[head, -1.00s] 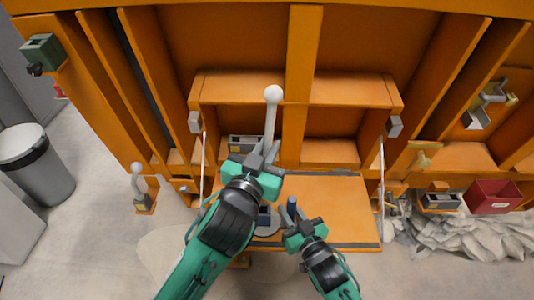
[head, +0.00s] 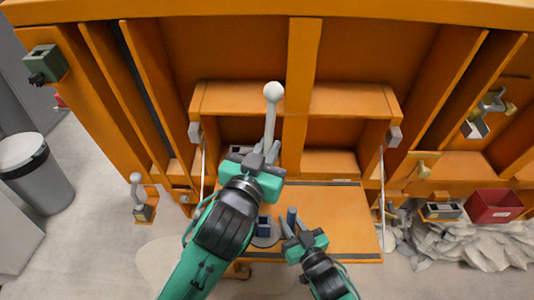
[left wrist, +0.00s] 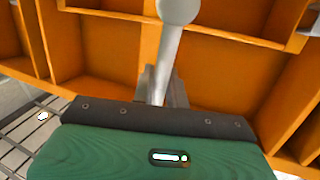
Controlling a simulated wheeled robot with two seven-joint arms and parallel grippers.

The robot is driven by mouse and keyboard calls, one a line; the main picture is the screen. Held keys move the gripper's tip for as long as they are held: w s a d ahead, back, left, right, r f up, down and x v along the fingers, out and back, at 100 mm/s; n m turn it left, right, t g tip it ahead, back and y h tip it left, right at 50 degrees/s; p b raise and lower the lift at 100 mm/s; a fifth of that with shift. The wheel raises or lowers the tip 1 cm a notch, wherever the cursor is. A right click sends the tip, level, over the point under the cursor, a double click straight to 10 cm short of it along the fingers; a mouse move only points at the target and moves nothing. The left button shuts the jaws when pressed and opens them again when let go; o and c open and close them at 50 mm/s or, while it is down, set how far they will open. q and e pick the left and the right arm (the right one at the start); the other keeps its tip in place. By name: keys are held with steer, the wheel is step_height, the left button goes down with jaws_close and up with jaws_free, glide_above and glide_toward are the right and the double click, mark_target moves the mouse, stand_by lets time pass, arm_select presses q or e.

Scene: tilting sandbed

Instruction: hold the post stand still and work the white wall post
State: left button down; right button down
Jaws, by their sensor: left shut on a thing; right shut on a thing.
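The white wall post (head: 270,118) is a pale rod with a ball on top. It stands nearly upright in front of the orange wall unit. My left gripper (head: 259,158) is shut on its lower part. In the left wrist view the white post (left wrist: 167,62) rises from between the grey fingers (left wrist: 162,88). The post stand (head: 264,227) shows as a round grey base with a dark blue block on the fold-down orange shelf, partly hidden by my left arm. My right gripper (head: 294,228) is shut on a dark blue upright part (head: 291,214) beside it.
The fold-down shelf (head: 340,215) is clear on its right. A short white-knobbed fixture (head: 139,195) stands at left, near a grey bin (head: 32,175). A red box (head: 492,206) and grey crumpled sheeting (head: 470,244) lie at right.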

mark_target(266, 140)
arm_select(q)
steer(key=shift+r, duration=0.35)
steer(key=shift+r, duration=1.25)
arm_select(e)
steer(key=c, duration=1.1)
jaws_free()
steer(key=shift+c, duration=0.2)
steer(key=shift+s, duration=0.1)
